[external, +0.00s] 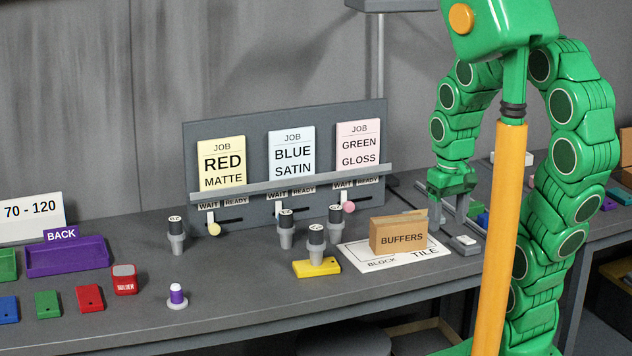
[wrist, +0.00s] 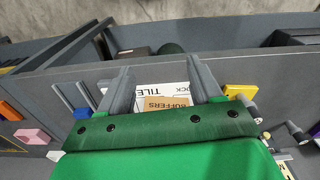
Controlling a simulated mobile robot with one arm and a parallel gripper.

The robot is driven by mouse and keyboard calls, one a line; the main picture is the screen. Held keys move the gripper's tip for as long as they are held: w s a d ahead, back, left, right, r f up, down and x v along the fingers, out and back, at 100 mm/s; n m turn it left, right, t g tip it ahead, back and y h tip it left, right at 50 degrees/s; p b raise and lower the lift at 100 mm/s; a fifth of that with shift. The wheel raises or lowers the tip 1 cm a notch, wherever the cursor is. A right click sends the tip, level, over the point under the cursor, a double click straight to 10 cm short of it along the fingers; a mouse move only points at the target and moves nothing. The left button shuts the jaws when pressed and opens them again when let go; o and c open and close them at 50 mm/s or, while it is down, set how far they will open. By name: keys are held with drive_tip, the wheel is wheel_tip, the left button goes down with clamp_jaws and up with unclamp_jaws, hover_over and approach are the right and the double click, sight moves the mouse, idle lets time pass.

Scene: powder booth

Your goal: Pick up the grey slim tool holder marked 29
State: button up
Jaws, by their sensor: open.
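Several slim grey tool holders with dark tops stand on the bench in the external view. One stands apart at the left (external: 177,240). Two stand near the board's foot, a left one (external: 286,236) and a right one (external: 335,226). Another (external: 316,243) stands in front, at the yellow block. Their number marks are too small to read, so I cannot tell which is 29. My gripper (external: 453,213) is open and empty, pointing down right of the holders, beyond the BUFFERS box. In the wrist view its two fingers (wrist: 158,75) are spread apart.
The BUFFERS box (external: 398,238) sits on a white BLOCK/TILE card (external: 354,261), between my gripper and the holders. A yellow block (external: 306,269) lies nearby. The job board (external: 242,140) stands behind. The front middle is fairly clear.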

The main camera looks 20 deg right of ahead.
sight(170, 224)
drive_tip(key=w+a+f+n+t+y, duration=0.1)
drive_tip(key=w+a+f+n+t, duration=0.15)
drive_tip(key=w+a, duration=0.85)
drive_tip(key=w+a+f+n+t+y, duration=0.1)
drive_tip(key=w+a+t, duration=0.3)
drive_tip(key=w+a, duration=0.75)
drive_tip(key=w+a+f+n+t+y, duration=0.1)
drive_tip(key=w+a, duration=0.3)
drive_tip(key=a, duration=0.4)
drive_tip(key=w+a+f+n+t+y, duration=0.1)
drive_tip(key=w+a+f+y, duration=0.1)
drive_tip(key=a, duration=0.6)
drive_tip(key=w+a+f+n+t+y, duration=0.1)
drive_tip(key=w+a+t+y, duration=0.1)
drive_tip(key=w+a, duration=0.5)
drive_tip(key=shift+a+f+y, duration=0.3)
drive_tip(key=shift+a+y, duration=0.3)
drive_tip(key=shift+a, duration=0.05)
drive_tip(key=shift+d+x, duration=0.2)
drive_tip(key=shift+x, duration=3.65)
drive_tip(key=shift+w+f, duration=0.1)
drive_tip(key=shift+c, duration=0.2)
clamp_jaws()
